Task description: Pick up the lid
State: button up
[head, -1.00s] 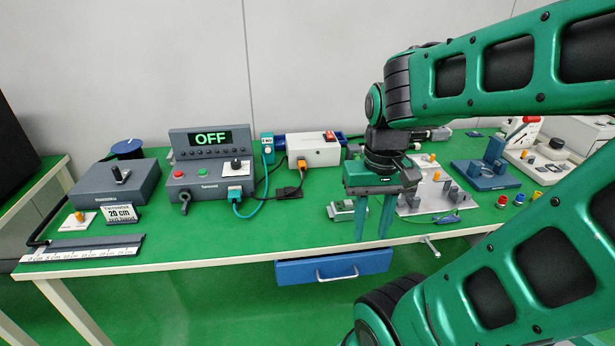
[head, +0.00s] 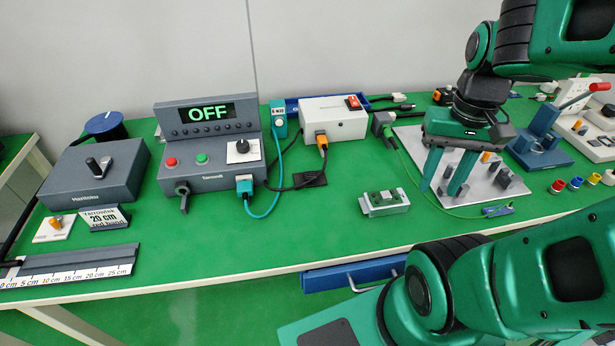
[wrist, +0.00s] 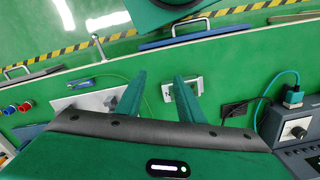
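My gripper (head: 440,188) is open and empty, fingers pointing down above the light plate with grey blocks (head: 470,172). In the wrist view, my gripper (wrist: 160,76) shows two green fingers spread apart with nothing between them. No thing is clearly recognisable as the lid. A small pale metal piece with green parts (head: 385,202) lies on the green table to the left of the fingers. It also shows in the wrist view (wrist: 182,92), close to one fingertip in the picture; whether it is the lid, I cannot tell.
A console reading OFF (head: 210,150), a white box with a red switch (head: 335,120) and cables occupy the table's middle and back. A blue fixture (head: 540,140) and small coloured pieces (head: 580,184) are at the right. A blue drawer (head: 350,274) hangs below the front edge.

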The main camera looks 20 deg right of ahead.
jog(key=o, duration=0.5)
jog(key=shift+s+r, duration=0.2)
jog(key=shift+s, duration=0.1)
jog(key=shift+o, duration=0.9)
jog(key=shift+w+r+n, duration=0.15)
jog(key=shift+w+n, duration=0.1)
jog(key=shift+n, duration=0.25)
jog(key=n+t+y, duration=0.1)
jog(key=n+y, duration=0.3)
jog(key=n, duration=1.7)
send_near(310, 174)
jog(key=shift+x, duration=4.25)
